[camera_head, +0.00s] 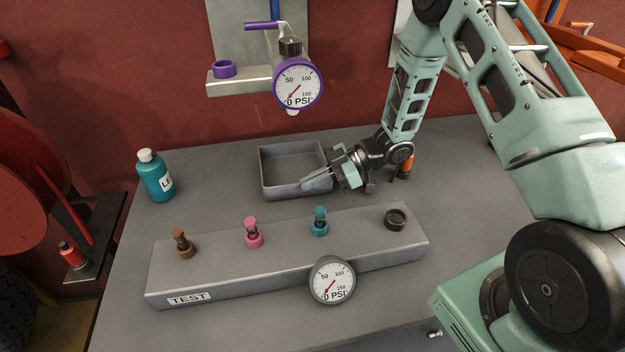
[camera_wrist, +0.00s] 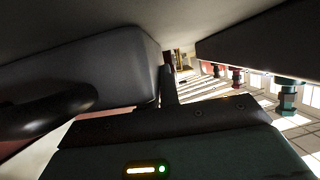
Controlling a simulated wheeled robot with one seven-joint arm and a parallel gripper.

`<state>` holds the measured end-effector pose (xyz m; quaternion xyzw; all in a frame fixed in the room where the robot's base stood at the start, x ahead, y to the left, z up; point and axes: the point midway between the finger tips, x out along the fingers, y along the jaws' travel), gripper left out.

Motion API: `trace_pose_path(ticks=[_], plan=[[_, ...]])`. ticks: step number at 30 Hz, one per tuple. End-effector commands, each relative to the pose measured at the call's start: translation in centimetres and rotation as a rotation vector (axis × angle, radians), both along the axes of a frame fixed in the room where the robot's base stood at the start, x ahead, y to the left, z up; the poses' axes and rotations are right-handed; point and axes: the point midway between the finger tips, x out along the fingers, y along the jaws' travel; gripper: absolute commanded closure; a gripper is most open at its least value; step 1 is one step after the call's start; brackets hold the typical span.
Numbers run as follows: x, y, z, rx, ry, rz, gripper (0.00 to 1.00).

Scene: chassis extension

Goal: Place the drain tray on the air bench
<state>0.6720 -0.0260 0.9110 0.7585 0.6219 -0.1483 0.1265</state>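The drain tray appears to be the grey, open, rectangular tray (camera_head: 283,191) at the back middle of the grey bench (camera_head: 222,200), in the head view. It looks level and empty; I cannot tell whether its base touches the bench top. My gripper (camera_head: 316,181) is at the tray's near right corner, with its fingers pointing left across the front and right walls. Whether the fingers are closed on a wall is not clear. In the wrist view, large dark grey surfaces close to the camera fill much of the picture, with a narrow finger-like part between them.
A long grey test block (camera_head: 215,268) with coloured fittings and a pressure gauge (camera_head: 332,280) lies in front of the tray. A teal bottle (camera_head: 156,177) stands at left. An orange-and-black item (camera_head: 405,167) stands behind my wrist. A wall shelf (camera_head: 238,83) with a gauge hangs above.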

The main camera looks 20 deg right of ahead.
Motion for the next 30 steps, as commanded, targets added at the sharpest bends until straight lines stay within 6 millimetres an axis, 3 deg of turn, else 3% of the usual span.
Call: trace_pose_path(ticks=[1,3,14,30], plan=[[0.0,0.0,-0.2,0.000,0.000,0.000,0.94],[0.0,0.0,-0.1,0.000,0.000,0.000,0.75],[0.0,0.0,0.4,0.000,0.000,0.000,0.75],[-1.7,-9.0,3.9,-0.001,-0.002,-0.002,0.75]])
